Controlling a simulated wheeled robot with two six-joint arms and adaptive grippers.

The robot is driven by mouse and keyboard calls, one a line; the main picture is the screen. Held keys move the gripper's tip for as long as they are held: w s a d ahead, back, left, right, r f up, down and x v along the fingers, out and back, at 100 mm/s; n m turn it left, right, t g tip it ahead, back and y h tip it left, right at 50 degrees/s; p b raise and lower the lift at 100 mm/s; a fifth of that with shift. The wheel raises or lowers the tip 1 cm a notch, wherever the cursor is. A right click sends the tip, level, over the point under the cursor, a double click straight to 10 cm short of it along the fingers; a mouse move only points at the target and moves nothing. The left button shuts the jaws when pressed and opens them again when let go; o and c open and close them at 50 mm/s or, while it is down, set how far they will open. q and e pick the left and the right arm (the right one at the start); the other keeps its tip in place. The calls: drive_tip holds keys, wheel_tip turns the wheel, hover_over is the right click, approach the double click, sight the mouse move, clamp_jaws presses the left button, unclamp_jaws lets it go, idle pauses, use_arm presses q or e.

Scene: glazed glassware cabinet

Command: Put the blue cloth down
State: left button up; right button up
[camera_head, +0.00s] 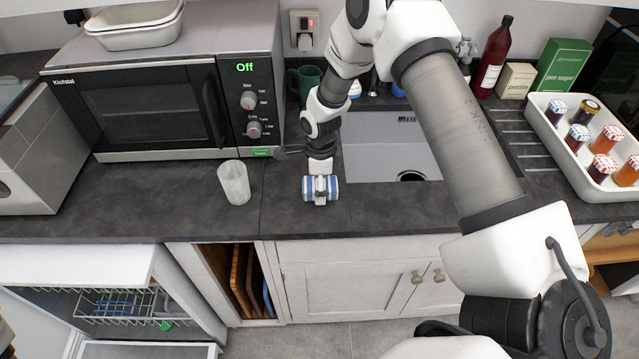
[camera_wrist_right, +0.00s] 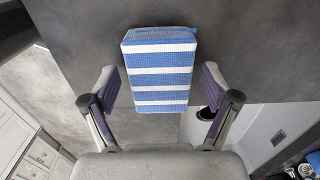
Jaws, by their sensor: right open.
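The blue cloth (camera_head: 309,190) is a folded block with blue and white stripes. It lies on the dark worktop (camera_head: 290,215), near the front edge and just left of the sink. My right gripper (camera_head: 320,188) reaches down over it from above. In the right wrist view the cloth (camera_wrist_right: 160,60) sits between the two spread fingers of the gripper (camera_wrist_right: 159,88), with a gap visible on each side. The gripper is open and holds nothing.
A clear tumbler (camera_head: 234,182) stands left of the cloth. The microwave (camera_head: 170,105) is behind it, and the sink (camera_head: 385,160) is to the right. A white tray of jars (camera_head: 545,105) stands at far right. Below left, a dishwasher (camera_head: 100,265) is open.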

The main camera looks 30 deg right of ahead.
drive_tip(key=shift+w+r, duration=0.1)
drive_tip(key=shift+r, duration=0.5)
wheel_tip(320, 180, up, 11)
drive_tip(key=b, duration=0.3)
